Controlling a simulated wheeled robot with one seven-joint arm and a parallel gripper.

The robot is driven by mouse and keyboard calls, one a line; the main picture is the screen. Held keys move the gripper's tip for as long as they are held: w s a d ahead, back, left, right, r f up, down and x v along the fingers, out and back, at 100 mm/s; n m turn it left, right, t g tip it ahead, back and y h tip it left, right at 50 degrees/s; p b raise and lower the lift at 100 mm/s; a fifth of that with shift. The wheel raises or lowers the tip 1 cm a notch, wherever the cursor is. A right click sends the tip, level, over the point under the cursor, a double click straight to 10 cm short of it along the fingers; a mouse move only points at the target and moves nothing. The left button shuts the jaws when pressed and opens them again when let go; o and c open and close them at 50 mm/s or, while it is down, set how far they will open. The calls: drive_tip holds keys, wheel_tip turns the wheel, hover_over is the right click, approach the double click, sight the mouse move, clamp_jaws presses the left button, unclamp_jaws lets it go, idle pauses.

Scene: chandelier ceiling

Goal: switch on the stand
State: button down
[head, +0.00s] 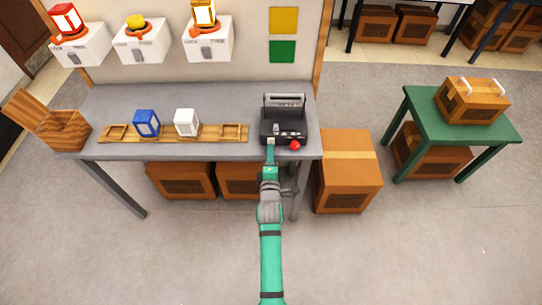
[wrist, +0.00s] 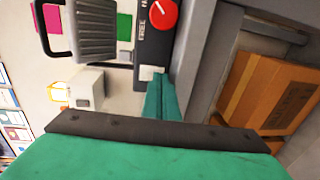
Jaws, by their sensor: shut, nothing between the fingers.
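The stand appears to be the dark grey box-shaped device (head: 284,118) at the right end of the grey workbench. It has a grey upright part at the back, a red knob (head: 295,145) at its front right and a small light switch-like part (head: 276,128) left of the knob. In the wrist view, the red knob (wrist: 164,14) is at the top and a whitish part (wrist: 152,73) lies at the fingertips. My gripper (head: 270,145) is shut and empty at the device's front edge. Its fingertips (wrist: 160,82) are at or just before the whitish part; I cannot tell if they touch.
A wooden rack (head: 213,133) with a blue and a white lamp block is left on the bench (head: 180,98). White wall boxes (head: 207,42) with lamps hang above. Cardboard boxes (head: 347,170) stand right of the bench; a green table (head: 425,113) is farther right.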

drive_tip(key=shift+d, duration=0.15)
drive_tip(key=shift+w+f, duration=0.1)
drive_tip(key=shift+w, duration=0.15)
drive_tip(key=s+r, duration=0.1)
drive_tip(key=s, duration=1)
drive_tip(key=shift+r, duration=0.15)
drive_tip(key=shift+w, duration=0.1)
idle(0.3)
